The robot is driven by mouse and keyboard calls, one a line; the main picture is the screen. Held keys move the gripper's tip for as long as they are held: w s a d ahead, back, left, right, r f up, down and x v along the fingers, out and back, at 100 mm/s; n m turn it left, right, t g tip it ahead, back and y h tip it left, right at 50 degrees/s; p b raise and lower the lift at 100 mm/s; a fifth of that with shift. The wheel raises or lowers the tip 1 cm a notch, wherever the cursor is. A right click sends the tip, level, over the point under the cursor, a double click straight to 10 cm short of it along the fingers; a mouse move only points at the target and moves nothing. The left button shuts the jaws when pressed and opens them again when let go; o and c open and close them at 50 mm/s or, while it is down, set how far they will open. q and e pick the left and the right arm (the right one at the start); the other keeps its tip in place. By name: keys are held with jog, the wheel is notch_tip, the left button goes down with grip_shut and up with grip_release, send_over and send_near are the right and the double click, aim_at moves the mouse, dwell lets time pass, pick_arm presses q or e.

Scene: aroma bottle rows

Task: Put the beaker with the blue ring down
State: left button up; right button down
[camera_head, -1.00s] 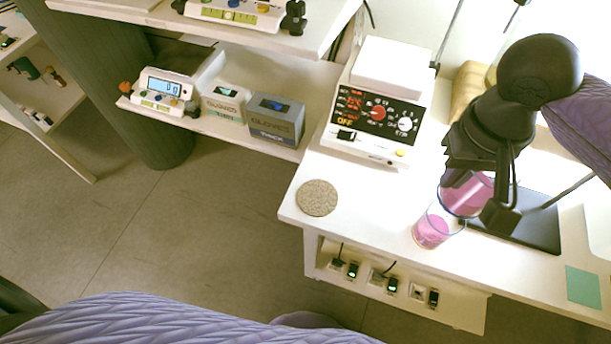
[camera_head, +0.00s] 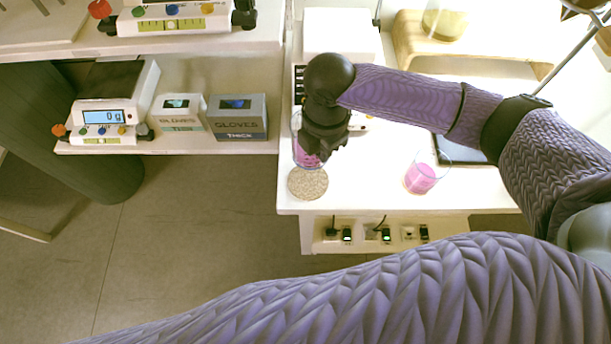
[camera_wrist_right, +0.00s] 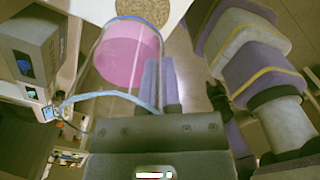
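The beaker with the blue ring (camera_head: 297,130) holds pink liquid and is in my right gripper (camera_head: 322,150), partly hidden behind it. In the right wrist view, the beaker (camera_wrist_right: 125,58) lies against a finger of my gripper (camera_wrist_right: 163,85), its blue rim toward the camera. The beaker is at the back edge of the round speckled coaster (camera_head: 308,184); I cannot tell whether it touches. The coaster also shows at the top of the wrist view (camera_wrist_right: 150,10). My left gripper is out of view.
A second beaker with pink liquid (camera_head: 420,178) stands to the right on the white bench (camera_head: 375,185). A white device (camera_head: 340,35) stands behind my gripper. Two glove boxes (camera_head: 238,117) and a scale (camera_head: 105,117) are on the left shelf. The bench's front edge is close to the coaster.

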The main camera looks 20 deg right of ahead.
aim_at(320, 166)
jog(key=shift+n, duration=0.7)
notch_tip(320, 166, down, 7)
jog(key=b, duration=0.2)
jog(key=shift+r+b, duration=0.1)
jog(key=shift+b, duration=0.3)
notch_tip(320, 166, down, 4)
jog(key=shift+b, duration=0.85)
jog(key=shift+r, duration=0.1)
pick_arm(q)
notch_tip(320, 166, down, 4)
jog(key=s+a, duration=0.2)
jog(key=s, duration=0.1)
pick_arm(e)
jog(key=shift+f, duration=0.2)
jog(key=c, duration=0.8)
grip_release()
jog(key=shift+c, duration=0.2)
notch_tip(320, 166, up, 12)
jog(key=p, duration=0.5)
jog(key=shift+r, duration=0.25)
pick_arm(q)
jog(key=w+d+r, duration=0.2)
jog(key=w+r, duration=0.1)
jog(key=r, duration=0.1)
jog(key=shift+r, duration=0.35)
pick_arm(e)
jog(key=shift+s+a, duration=0.1)
